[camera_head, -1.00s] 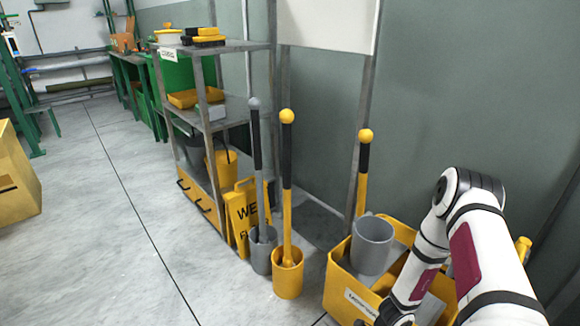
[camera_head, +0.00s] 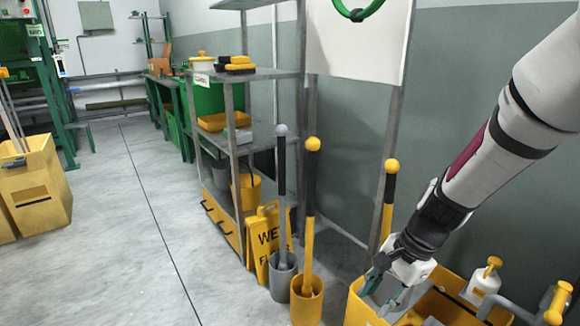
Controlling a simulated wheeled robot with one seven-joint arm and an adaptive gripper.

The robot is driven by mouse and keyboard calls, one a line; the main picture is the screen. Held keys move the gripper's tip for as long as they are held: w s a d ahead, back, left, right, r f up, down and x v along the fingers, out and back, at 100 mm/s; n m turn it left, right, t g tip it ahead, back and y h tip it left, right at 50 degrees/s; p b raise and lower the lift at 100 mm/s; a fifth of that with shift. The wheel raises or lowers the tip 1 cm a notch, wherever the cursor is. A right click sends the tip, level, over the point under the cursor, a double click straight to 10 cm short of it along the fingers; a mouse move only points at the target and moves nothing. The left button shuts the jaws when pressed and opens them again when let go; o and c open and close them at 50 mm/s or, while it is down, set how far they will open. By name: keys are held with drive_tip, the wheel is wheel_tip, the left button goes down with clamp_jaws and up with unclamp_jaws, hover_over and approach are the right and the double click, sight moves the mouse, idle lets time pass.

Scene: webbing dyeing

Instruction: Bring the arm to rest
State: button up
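My white and dark arm with a maroon band (camera_head: 468,153) reaches in from the upper right. My gripper (camera_head: 386,286) points down over the left part of a yellow cart bin (camera_head: 357,312) at the lower right. A grey cup (camera_head: 384,291) shows just behind and below the fingers, largely hidden by them. The fingers overlap the cup in this view. I cannot tell whether they touch it or how far apart they are.
A white pump bottle (camera_head: 484,281) stands in the bin's right part. Long-handled tools stand in a yellow holder (camera_head: 307,303) and a grey holder (camera_head: 282,280) beside a yellow wet-floor sign (camera_head: 262,240). A metal shelf (camera_head: 262,75) is behind.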

drive_tip(key=s+a+r+n+h, duration=0.15)
drive_tip(key=s+r+n, duration=0.45)
drive_tip(key=s+r, duration=0.6)
drive_tip(key=s+d+r+n+h, duration=0.1)
drive_tip(key=s+r+n, duration=0.15)
drive_tip(key=s, duration=0.55)
drive_tip(key=s+d+r+n+h, duration=0.15)
drive_tip(key=s+n, duration=0.25)
drive_tip(key=s, duration=0.4)
wheel_tip(320, 180, up, 35)
drive_tip(key=t+p, duration=0.3)
drive_tip(key=p, duration=2.9)
drive_tip(key=shift+d+f+t, duration=0.15)
drive_tip(key=shift+d+t, duration=0.15)
drive_tip(key=shift+t, duration=0.1)
